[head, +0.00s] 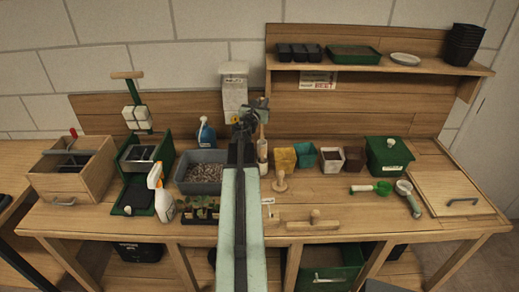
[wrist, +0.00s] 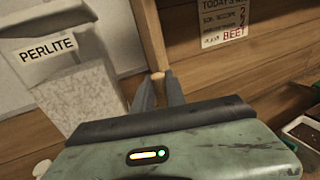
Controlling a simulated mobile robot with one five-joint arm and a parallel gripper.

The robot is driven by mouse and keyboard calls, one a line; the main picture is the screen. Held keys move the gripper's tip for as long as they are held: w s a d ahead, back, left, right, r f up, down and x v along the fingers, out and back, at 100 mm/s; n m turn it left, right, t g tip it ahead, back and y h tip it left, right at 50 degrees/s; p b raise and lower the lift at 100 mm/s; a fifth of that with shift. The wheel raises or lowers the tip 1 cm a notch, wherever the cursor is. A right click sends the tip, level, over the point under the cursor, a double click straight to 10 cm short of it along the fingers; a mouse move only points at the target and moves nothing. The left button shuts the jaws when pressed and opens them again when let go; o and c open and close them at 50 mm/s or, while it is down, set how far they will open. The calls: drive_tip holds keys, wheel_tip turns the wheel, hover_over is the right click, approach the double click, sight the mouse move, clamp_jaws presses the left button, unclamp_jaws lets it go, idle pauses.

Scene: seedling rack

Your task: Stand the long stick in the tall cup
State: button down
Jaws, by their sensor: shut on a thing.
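My gripper (head: 256,112) is raised over the middle of the bench, in front of the back panel. In the wrist view its two dark fingers (wrist: 160,92) are closed around the pale wooden end of the long stick (wrist: 157,76). In the head view a thin pale length of the stick (head: 262,130) runs down upright below the gripper. The pale tall cup (head: 263,153) stands directly beneath, partly beside my arm. The stick's lower end is at or near the cup mouth. I cannot tell whether it is inside. The cup is not visible in the wrist view.
A perlite bin (head: 234,92) stands close left of my gripper. A grey gravel tray (head: 203,178) and spray bottle (head: 164,195) are left of my arm. A wooden stamp (head: 280,182), yellow pot (head: 284,159) and teal pot (head: 306,154) are close right. A shelf (head: 400,67) overhangs to the right.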

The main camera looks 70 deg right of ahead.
drive_tip(key=b, duration=1)
hover_over(262, 136)
wheel_tip(262, 136, down, 10)
drive_tip(key=shift+w+d+f, duration=0.1)
drive_tip(key=shift+d, duration=0.05)
drive_tip(key=shift+r+p, duration=0.25)
drive_tip(key=shift+p, duration=0.25)
drive_tip(key=shift+f, duration=0.2)
drive_tip(key=c, duration=1.4)
unclamp_jaws()
drive_tip(key=shift+o, duration=0.2)
drive_tip(key=shift+r, duration=0.1)
drive_tip(key=shift+r, duration=0.2)
drive_tip(key=a, duration=0.7)
drive_tip(key=shift+s+a, duration=0.25)
